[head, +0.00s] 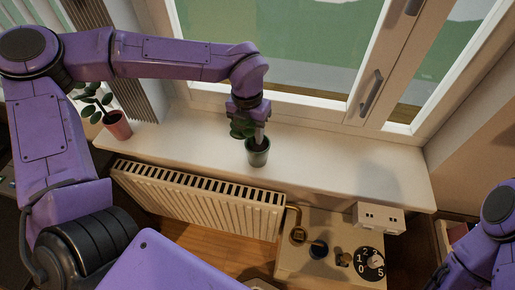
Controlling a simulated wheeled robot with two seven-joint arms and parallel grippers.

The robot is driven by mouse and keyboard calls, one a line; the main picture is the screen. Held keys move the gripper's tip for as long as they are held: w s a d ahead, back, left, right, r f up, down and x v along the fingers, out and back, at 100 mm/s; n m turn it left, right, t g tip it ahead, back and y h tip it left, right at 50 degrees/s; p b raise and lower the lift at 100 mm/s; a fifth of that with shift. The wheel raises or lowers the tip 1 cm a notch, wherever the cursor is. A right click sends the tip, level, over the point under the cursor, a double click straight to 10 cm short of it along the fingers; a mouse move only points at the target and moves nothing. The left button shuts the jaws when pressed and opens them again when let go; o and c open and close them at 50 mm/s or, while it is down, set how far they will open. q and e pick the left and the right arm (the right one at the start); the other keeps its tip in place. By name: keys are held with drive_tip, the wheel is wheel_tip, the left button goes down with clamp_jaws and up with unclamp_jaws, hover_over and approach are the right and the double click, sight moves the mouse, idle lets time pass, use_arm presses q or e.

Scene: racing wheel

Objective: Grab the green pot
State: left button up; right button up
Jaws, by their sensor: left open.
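The green pot (258,155) stands upright on the windowsill, with a leafy plant (240,128) growing from it. My left gripper (258,135) is directly above the pot, with its fingers down among the leaves near the rim. It is open; the leaves partly hide its fingers, and I cannot tell if they touch the pot. My right arm shows only in part at the lower right, and its gripper is out of view.
A pink pot (117,126) with a plant stands at the sill's left. The windowsill (340,165) is clear to the right. The window is behind, with a handle (371,93). Below are a radiator (200,200) and a panel with a numbered dial (369,264).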

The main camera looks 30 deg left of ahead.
use_arm(q)
clamp_jaws()
idle(1.4)
